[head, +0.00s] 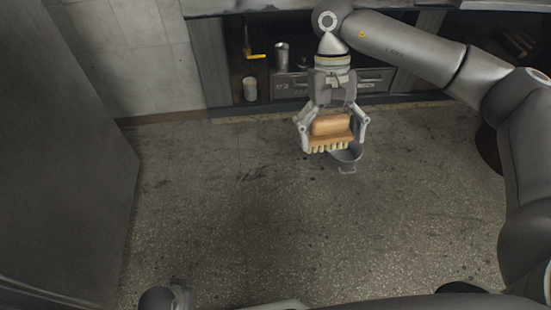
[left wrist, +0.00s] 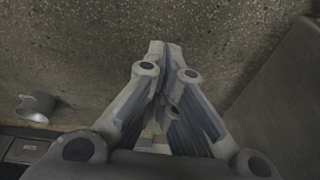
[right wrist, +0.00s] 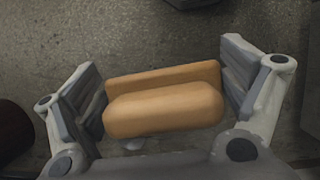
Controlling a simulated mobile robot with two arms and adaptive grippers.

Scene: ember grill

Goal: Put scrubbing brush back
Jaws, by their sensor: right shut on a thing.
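The scrubbing brush (head: 331,127) has a tan wooden body with pale bristles pointing down in the head view. My right gripper (head: 333,138) is shut on it, one finger at each end, and holds it up in front of the low counter. In the right wrist view the brush (right wrist: 165,108) lies between the two fingers of the right gripper (right wrist: 165,85). My left gripper (left wrist: 168,48) shows in the left wrist view with its fingertips together and nothing visible between them.
A shelf under the counter holds a metal cup (head: 281,56), a pale cup (head: 250,89) and a yellow-handled thing (head: 255,56). A dark cabinet (head: 60,160) stands left. The speckled floor (head: 240,220) is mostly clear.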

